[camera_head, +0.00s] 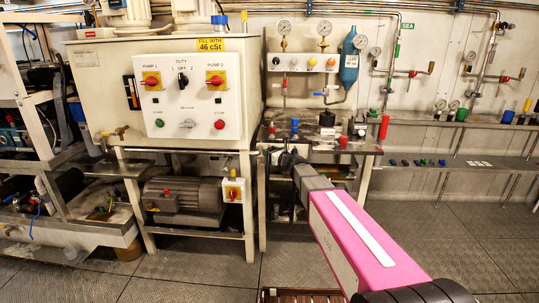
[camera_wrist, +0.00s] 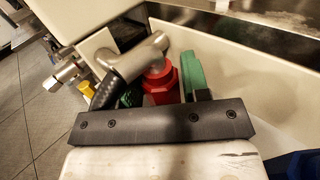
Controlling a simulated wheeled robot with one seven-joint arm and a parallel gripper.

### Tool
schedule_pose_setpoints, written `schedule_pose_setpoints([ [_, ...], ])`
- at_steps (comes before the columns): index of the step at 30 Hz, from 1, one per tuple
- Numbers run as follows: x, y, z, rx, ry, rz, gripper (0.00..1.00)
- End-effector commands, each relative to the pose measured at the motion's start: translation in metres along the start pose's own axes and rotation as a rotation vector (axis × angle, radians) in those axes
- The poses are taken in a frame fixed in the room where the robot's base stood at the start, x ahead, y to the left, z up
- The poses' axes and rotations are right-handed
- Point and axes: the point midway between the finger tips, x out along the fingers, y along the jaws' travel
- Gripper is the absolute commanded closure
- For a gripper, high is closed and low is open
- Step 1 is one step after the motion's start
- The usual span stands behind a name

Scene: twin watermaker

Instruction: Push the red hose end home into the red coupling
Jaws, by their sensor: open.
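A red hexagonal fitting (camera_wrist: 160,88) stands between my fingers in the wrist view, with a grey metal elbow (camera_wrist: 136,60) over its top. I cannot tell whether this red piece is the hose end or the coupling, or how far the two are seated. My gripper (camera_wrist: 163,82) is open, with a green-padded finger on each side of the red piece. Whether the pads touch it is unclear. In the head view my gripper (camera_head: 284,158) is at the left end of the middle bench, small and partly hidden by my arm.
The bench (camera_head: 350,148) carries a red knob (camera_head: 343,142) and other small fittings. A white control box (camera_head: 188,98) stands to its left, and a blue cylinder (camera_head: 349,62) hangs on the wall above. In the wrist view a pale panel (camera_wrist: 235,75) lies close right. The floor (camera_head: 440,245) at right is clear.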

Motion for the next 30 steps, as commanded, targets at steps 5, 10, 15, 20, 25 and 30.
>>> schedule_pose_setpoints([
  [5,-0.001,0.000,0.000,0.000,0.000,0.000,0.74],
  [10,-0.001,0.000,0.000,0.000,0.000,0.000,0.90],
  [15,-0.001,0.000,0.001,0.000,0.000,0.000,0.90],
  [20,-0.001,0.000,0.012,-0.001,-0.002,0.000,0.90],
  [25,-0.001,0.001,0.040,-0.002,-0.003,0.000,0.90],
  [30,-0.001,0.001,0.069,-0.001,-0.002,0.000,0.90],
])
